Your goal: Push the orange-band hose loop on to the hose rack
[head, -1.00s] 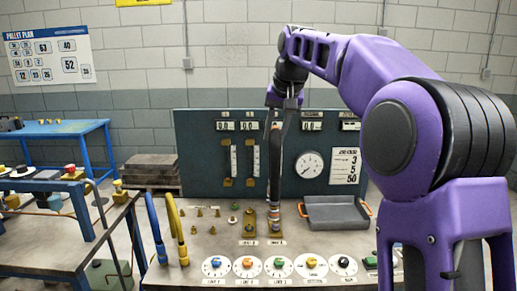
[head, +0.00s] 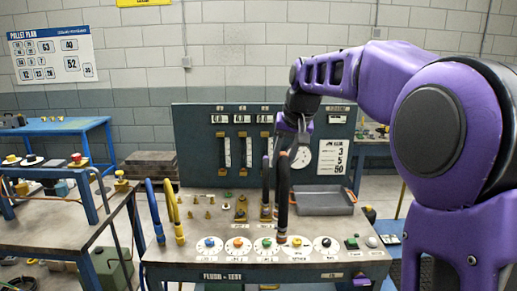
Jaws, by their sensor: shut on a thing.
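A dark hose loop (head: 284,195) hangs upright below my gripper (head: 290,148), which is shut on its upper part. One leg reaches down to a brownish end just above the row of dials at the bench front. A shorter dark leg (head: 266,183) stands to its left, in front of a brass plate. The orange band cannot be made out clearly. Two brass plates (head: 241,208) stand upright on the bench to the left of the hose. I cannot tell which fitting is the hose rack.
A blue hose (head: 155,212) and a yellow hose (head: 175,215) stand at the bench's left end. A grey tray (head: 318,203) lies behind right of the hose. Several round dials (head: 237,246) line the front. The dark gauge panel (head: 195,140) closes off the back.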

